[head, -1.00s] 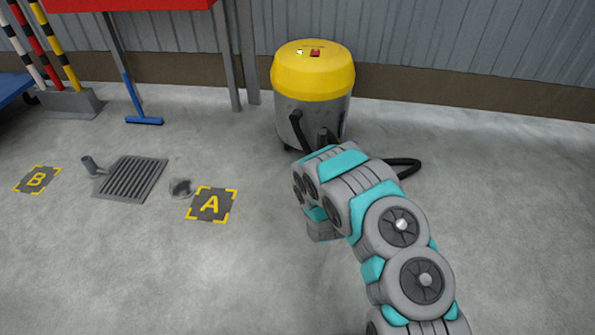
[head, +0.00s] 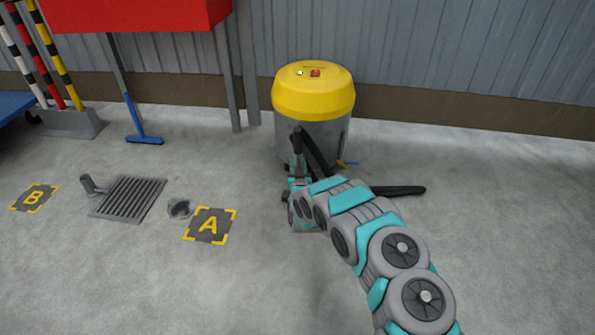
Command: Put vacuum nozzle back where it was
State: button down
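The vacuum (head: 312,95) stands upright by the back wall, with a yellow lid and a grey drum. A black hose (head: 315,155) runs down its front, behind my arm. A dark bar-like piece (head: 400,190) shows at floor level to the right of my arm; I cannot tell whether it is hose or nozzle. My gripper (head: 296,183) is low in front of the drum, beside the lower hose. Its fingers are small and partly hidden by my wrist, so its opening and any hold are unclear. No nozzle head shows clearly.
The floor at right is clear.

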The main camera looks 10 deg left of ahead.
jog(key=shift+w+a+f+b, duration=0.1)
jog(key=shift+f+b, duration=0.25)
jog(key=shift+f, duration=1.5)
jog(key=c, duration=0.5)
grip_release()
jog(key=s+d+p, duration=0.2)
jog(key=s, duration=1)
jog(key=shift+w, duration=0.1)
